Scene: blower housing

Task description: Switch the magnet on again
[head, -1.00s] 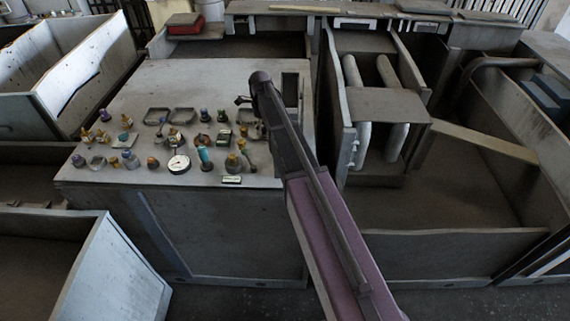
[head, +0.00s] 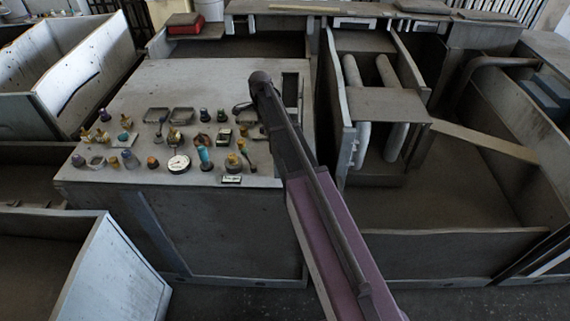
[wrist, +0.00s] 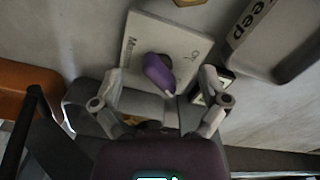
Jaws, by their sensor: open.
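In the wrist view a purple knob (wrist: 158,73) sits on a white plate (wrist: 185,38). The plate carries partly legible lettering, including a word starting with M. My gripper (wrist: 161,92) is open, with one finger on each side of the knob's near end and room between finger and knob. I cannot tell whether a finger touches the plate. In the head view my own arm hides this knob and most of my gripper, above the right part of the grey control panel (head: 225,85).
An orange part (wrist: 25,88) lies left of my gripper in the wrist view. A dark frame lettered "eep" (wrist: 275,40) is at upper right. In the head view several knobs, a round gauge (head: 178,164) and a small labelled plate (head: 231,179) crowd the panel's front; its back is clear.

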